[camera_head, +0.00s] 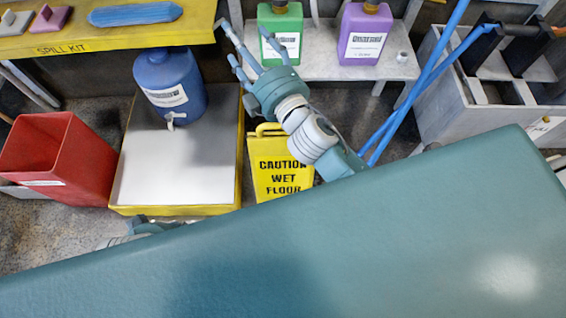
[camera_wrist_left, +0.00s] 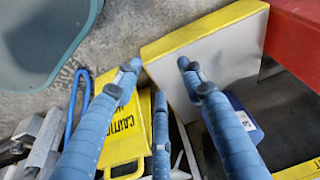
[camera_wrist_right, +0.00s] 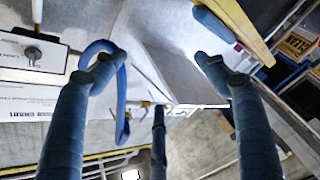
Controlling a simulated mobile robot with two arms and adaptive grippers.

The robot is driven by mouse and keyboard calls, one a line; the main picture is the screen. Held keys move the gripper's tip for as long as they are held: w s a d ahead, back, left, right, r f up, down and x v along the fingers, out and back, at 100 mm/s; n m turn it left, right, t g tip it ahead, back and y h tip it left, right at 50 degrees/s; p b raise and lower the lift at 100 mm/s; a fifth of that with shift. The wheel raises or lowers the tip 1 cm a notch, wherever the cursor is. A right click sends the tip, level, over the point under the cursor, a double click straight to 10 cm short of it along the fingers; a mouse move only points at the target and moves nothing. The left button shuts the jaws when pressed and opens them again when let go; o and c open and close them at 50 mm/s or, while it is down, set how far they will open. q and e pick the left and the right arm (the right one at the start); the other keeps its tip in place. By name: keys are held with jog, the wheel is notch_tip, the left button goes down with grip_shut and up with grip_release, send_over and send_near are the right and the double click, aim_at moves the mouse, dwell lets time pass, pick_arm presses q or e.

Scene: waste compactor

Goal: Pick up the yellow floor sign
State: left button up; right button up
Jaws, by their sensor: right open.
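The yellow floor sign (camera_head: 268,178) stands right of the yellow-edged tray in the head view, with "CAUTION WET FLOOR" on its face and a handle on top. Its lower edge is hidden. My right gripper (camera_head: 246,48) is open above and beyond the sign, near the shelf, with nothing between its fingers. My left gripper is mostly hidden in the head view. In the left wrist view my left gripper (camera_wrist_left: 160,75) has its fingers spread and empty. The sign (camera_wrist_left: 124,125) shows there behind and between the left and middle fingers; I cannot tell whether they touch.
A yellow-edged tray (camera_head: 145,185) holds a blue jug (camera_head: 172,85). A red bin (camera_head: 62,160) stands to its left. Green (camera_head: 281,30) and purple (camera_head: 362,35) bottles stand on the back shelf. A grey cart (camera_head: 455,110) with blue poles is at right.

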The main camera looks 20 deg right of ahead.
jog(key=s+a+r+n+g+y, duration=0.2)
jog(key=a+r+n+y, duration=0.2)
jog(key=a+n+y, duration=0.25)
jog(key=s+a+r+n+g+y, duration=0.25)
jog(key=a+n+y, duration=0.25)
jog(key=a+n, duration=0.3)
jog(key=s+a+f+n+g+y, duration=0.2)
jog(key=s+a+n+g+y, duration=0.15)
jog(key=a+n+g, duration=0.35)
jog(key=n+g+h, duration=0.7)
jog(key=n+h, duration=0.8)
jog(key=h, duration=0.4)
send_near(283, 138)
jog(key=shift+s+a+f, duration=0.2)
jog(key=shift+a+f, duration=0.05)
jog(key=shift+a, duration=0.35)
jog(key=f, duration=0.2)
jog(key=f+b, duration=0.1)
jog(key=f, duration=0.1)
jog(key=shift+d, duration=0.2)
jog(key=shift+f, duration=0.55)
jog(key=f, duration=0.1)
jog(key=f+b, duration=0.1)
jog(key=f, duration=0.3)
jog(key=shift+w+d+f+b, duration=0.1)
jog(key=shift+w+d+b, duration=0.05)
jog(key=shift+d+b, duration=0.2)
pick_arm(q)
jog(key=shift+v, duration=1.25)
